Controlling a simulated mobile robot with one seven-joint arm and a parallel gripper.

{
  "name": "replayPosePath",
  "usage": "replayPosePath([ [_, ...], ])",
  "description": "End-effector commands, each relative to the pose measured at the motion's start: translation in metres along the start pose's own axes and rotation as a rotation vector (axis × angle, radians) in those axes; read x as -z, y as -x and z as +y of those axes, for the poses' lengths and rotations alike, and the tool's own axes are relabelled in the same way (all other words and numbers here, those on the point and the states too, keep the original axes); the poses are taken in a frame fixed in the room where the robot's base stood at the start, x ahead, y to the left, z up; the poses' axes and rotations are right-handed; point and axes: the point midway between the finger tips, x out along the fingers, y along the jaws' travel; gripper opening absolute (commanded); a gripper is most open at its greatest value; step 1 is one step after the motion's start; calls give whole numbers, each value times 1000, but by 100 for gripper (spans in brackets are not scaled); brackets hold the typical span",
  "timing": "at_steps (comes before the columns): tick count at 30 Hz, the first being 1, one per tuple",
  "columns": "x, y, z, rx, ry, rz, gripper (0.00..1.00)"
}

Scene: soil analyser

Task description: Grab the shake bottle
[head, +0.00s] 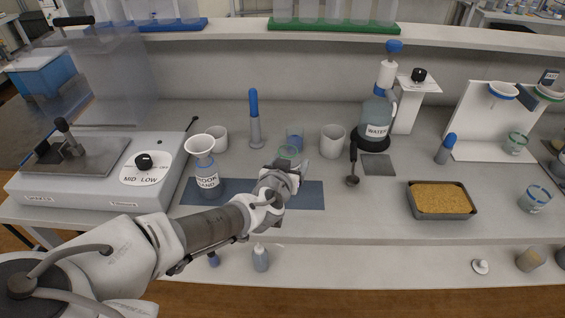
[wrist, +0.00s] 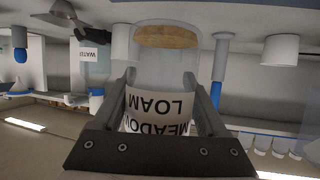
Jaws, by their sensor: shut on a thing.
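A clear bottle (wrist: 165,68) labelled "MEADOW LOAM" stands between the fingers of my gripper (wrist: 160,90) in the wrist view, which is upside down. My gripper is shut on it around the label, and brown soil shows at the bottle's bottom. A second bottle (head: 208,184), labelled "BROOK SAND", stands on the mat to the left with a white funnel (head: 201,146) on top.
White cups (head: 333,141) and a blue-capped tool (head: 254,118) stand behind my gripper. The water dispenser (head: 375,122), a scoop (head: 352,166) and a tray of yellow grains (head: 441,198) are to the right. A shaker machine (head: 95,172) is at left.

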Motion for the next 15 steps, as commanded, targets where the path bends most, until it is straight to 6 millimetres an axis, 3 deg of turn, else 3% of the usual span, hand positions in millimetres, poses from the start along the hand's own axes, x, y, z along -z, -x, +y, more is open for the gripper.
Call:
replayPosePath([
  [10, 16, 28, 37, 1, -1, -2, 16],
  [15, 21, 29, 36, 1, 3, 4, 16],
])
